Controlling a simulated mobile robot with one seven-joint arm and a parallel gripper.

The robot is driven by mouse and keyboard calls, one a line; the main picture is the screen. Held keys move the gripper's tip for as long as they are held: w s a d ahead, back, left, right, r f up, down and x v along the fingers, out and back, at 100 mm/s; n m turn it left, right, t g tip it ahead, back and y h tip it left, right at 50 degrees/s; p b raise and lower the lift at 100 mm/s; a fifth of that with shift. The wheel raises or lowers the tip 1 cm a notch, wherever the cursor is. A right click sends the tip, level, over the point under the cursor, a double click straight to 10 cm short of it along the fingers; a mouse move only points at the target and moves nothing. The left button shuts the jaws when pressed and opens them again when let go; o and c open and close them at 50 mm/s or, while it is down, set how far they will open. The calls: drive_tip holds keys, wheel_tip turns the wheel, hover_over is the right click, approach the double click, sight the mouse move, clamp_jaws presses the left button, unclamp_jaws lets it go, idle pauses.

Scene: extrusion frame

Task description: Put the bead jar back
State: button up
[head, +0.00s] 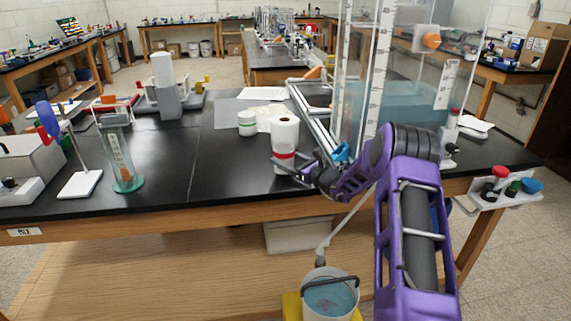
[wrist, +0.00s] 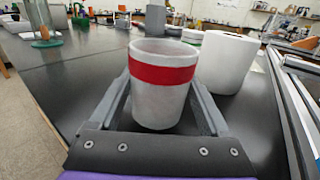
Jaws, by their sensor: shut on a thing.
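A whitish jar with a red band (wrist: 158,100), which I take to be the bead jar, stands upright between the two fingers of my gripper (wrist: 165,110) in the wrist view. My gripper is shut on it, one finger on each side. In the head view the jar (head: 283,163) is at the front middle of the black bench, with my gripper (head: 292,176) around its lower part. Its contents do not show. I cannot tell whether its base touches the bench.
A white roll (head: 285,132) stands close behind the jar. A white-and-green jar (head: 247,123) is farther back left, beside pale sheets (head: 233,112). A clear water tank (head: 408,90) and metal rail (head: 312,122) are right. A glass cylinder (head: 122,160) stands left; bench between is clear.

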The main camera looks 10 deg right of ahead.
drive_tip(key=shift+f, duration=0.75)
drive_tip(key=shift+f, duration=0.15)
drive_tip(key=o, duration=1.3)
drive_tip(key=shift+c, duration=0.2)
drive_tip(key=shift+r, duration=0.25)
drive_tip(key=v, duration=1.2)
